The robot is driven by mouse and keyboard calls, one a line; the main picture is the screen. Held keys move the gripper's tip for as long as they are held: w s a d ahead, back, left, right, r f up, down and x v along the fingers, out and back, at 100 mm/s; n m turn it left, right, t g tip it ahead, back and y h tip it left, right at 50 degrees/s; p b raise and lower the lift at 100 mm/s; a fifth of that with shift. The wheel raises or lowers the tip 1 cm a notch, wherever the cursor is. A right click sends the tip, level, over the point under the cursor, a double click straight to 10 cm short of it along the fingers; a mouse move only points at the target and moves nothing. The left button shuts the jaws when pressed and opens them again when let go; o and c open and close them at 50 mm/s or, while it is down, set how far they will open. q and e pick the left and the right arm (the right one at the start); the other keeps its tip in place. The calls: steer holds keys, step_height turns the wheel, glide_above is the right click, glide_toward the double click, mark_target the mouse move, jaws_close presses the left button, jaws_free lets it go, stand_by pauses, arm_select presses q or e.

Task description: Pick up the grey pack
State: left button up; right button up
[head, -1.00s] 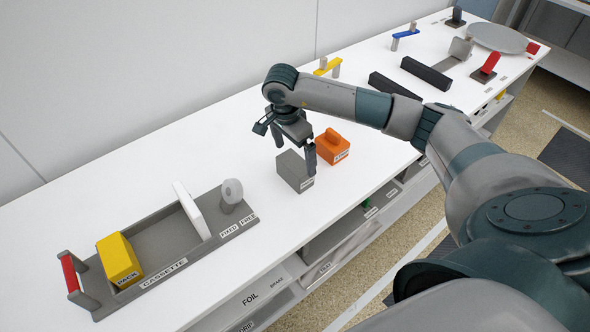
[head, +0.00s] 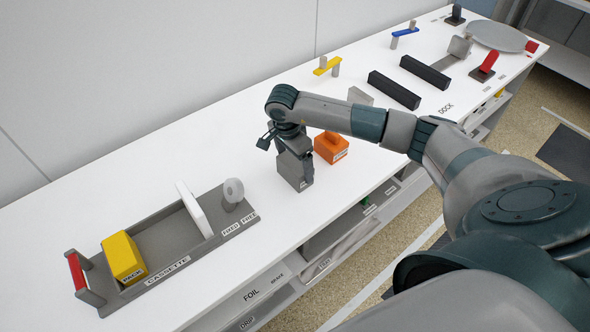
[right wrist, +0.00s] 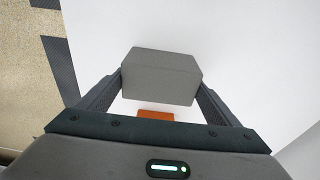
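The grey pack (head: 290,172) is a plain box standing on the white table, in front of me and left of the orange box. My right gripper (head: 293,166) points down over it, with a finger showing along its right side. In the right wrist view the grey pack (right wrist: 160,78) lies between the two spread fingertips of my right gripper (right wrist: 160,85). The fingers are wide apart, close beside its ends; I cannot see clear contact. The pack appears to rest on the table. My left gripper is not in view.
The orange box (head: 331,147) stands close to the right of the pack. A grey cassette tray (head: 165,240) with a yellow pack (head: 123,258) and a white plate (head: 194,210) is at the left. Black bars (head: 394,90) lie farther back. The table behind the pack is clear.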

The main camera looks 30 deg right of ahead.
mark_target(296, 161)
steer(key=c, duration=0.7)
steer(key=shift+w+r+b, duration=0.1)
steer(key=shift+r+b, duration=0.45)
steer(key=shift+r, duration=0.3)
step_height(296, 161, up, 2)
steer(key=shift+d+r+b, duration=0.15)
steer(key=shift+r+b, duration=0.05)
steer(key=shift+b, duration=0.5)
steer(key=shift+s+d+r+b, duration=0.25)
steer(key=shift+s+d+r, duration=0.2)
steer(key=shift+s, duration=0.2)
steer(key=shift+s+d+r+b, duration=0.3)
steer(key=shift+s+d, duration=0.2)
steer(key=shift+s, duration=0.1)
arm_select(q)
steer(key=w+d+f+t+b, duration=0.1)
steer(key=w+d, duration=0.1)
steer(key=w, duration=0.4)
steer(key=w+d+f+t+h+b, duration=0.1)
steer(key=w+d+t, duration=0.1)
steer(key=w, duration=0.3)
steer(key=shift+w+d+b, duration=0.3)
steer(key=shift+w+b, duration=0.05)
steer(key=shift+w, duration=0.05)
arm_select(e)
steer(key=s+d+r, duration=0.5)
steer(key=s, duration=0.1)
steer(key=shift+s+r, duration=0.2)
steer(key=shift+s, duration=0.2)
